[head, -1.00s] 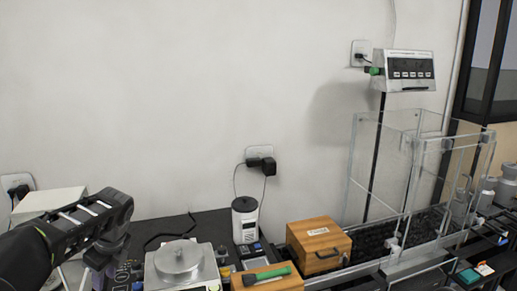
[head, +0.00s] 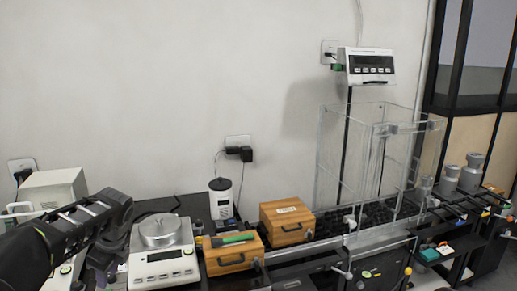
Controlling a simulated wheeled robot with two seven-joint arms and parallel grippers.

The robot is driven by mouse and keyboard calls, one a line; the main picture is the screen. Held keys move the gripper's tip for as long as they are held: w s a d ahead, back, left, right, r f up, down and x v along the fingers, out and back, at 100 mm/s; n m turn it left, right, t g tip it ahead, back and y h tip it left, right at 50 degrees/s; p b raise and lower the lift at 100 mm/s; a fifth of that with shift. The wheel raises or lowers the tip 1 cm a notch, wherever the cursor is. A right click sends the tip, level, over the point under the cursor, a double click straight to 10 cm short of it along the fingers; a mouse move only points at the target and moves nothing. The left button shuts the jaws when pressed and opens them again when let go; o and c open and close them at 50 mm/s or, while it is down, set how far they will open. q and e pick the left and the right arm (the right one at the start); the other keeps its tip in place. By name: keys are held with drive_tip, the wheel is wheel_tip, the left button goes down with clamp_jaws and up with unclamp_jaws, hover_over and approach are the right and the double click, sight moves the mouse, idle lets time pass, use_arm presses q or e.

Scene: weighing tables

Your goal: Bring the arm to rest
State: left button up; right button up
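My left arm comes in from the left edge in the head view. Its black gripper (head: 108,245) hangs in front of the beige box and to the left of the silver balance. The fingers are dark and partly hidden by the wrist, so I cannot tell whether they are open or shut. I see nothing clearly held in it. My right gripper is not in the picture.
A balance (head: 163,266) with a round metal pan stands right of my gripper. Two wooden boxes (head: 232,262) (head: 286,223), a white device (head: 221,204) and a clear glass enclosure (head: 330,165) follow to the right. A beige box (head: 58,190) stands behind my arm.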

use_arm(q)
drive_tip(key=w+d+f+n+t+h, duration=0.35)
drive_tip(key=w+d+f+n, duration=0.2)
drive_tip(key=d+f, duration=0.35)
drive_tip(key=s+d+f+n+h, duration=0.3)
drive_tip(key=s+d+f+n, duration=0.2)
drive_tip(key=d+f+n, duration=0.55)
drive_tip(key=s+d+f+n+g, duration=0.1)
drive_tip(key=s+d+f, duration=0.3)
drive_tip(key=s, duration=0.6)
drive_tip(key=s+d+f+n+g+h, duration=0.1)
drive_tip(key=s+d+f, duration=0.3)
drive_tip(key=s+f, duration=0.4)
drive_tip(key=s+d+f+n+g+h, duration=0.1)
drive_tip(key=s+f, duration=0.5)
drive_tip(key=s, duration=0.6)
drive_tip(key=d+n+g, duration=0.1)
drive_tip(key=d+n, duration=0.1)
drive_tip(key=d, duration=0.1)
drive_tip(key=shift+d+f+g, duration=0.3)
drive_tip(key=shift+d+g, duration=0.05)
drive_tip(key=shift+d, duration=0.05)
